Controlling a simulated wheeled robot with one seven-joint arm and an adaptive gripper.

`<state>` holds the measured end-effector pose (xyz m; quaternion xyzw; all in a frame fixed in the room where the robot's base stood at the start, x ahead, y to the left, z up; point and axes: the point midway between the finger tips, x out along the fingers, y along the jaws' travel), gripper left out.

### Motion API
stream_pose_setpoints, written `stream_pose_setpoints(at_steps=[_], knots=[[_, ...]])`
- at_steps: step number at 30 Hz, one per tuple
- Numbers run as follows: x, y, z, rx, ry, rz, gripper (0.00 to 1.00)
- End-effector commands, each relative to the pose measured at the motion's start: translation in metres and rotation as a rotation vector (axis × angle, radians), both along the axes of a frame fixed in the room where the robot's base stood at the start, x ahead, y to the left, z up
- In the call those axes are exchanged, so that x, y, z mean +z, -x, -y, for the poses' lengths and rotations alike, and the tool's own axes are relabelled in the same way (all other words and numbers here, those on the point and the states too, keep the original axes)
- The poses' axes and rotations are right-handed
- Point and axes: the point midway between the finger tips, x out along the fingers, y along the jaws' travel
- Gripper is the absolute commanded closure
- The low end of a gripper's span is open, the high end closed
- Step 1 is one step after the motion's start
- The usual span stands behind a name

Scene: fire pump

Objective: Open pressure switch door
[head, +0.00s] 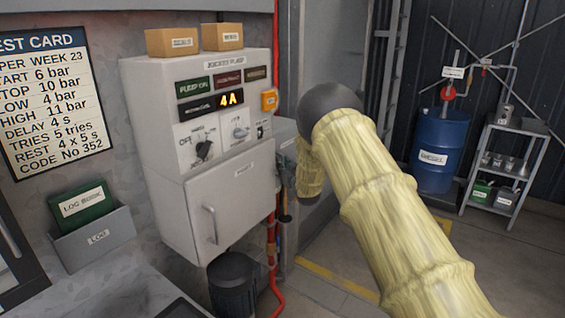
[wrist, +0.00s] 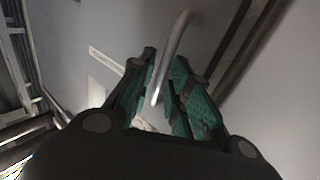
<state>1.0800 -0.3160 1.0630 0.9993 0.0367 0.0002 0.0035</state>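In the wrist view, a grey door face (wrist: 95,25) carries a curved metal bar handle (wrist: 172,52) and a white label (wrist: 107,62) too blurred to read. My gripper (wrist: 167,82) has its two teal-padded fingers apart, with the handle in the gap between them. I cannot tell whether either finger touches the handle. In the head view, my arm in its yellow sleeve hides the gripper and most of a grey box (head: 287,140) right of the jockey pump panel. I cannot tell whether that box is the pressure switch.
The jockey pump panel (head: 228,190), its lower door shut, hangs on the wall at left, with two cardboard boxes on top. A red pipe (head: 271,255) runs down beside it. A blue drum (head: 438,155) and a shelf rack (head: 505,165) stand at the back right.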

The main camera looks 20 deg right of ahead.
Motion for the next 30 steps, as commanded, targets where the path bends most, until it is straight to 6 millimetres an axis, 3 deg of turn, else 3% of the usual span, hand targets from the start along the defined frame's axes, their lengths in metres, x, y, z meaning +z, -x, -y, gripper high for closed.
stream_pose_setpoints(at_steps=[14, 18, 30], knots=[[-0.0004, -0.0111, -0.0010, 0.000, 0.000, -0.001, 0.81], [-0.0005, -0.0110, -0.0010, 0.000, 0.000, -0.001, 1.00], [-0.0009, -0.0101, -0.0011, 0.013, 0.001, -0.001, 1.00]])
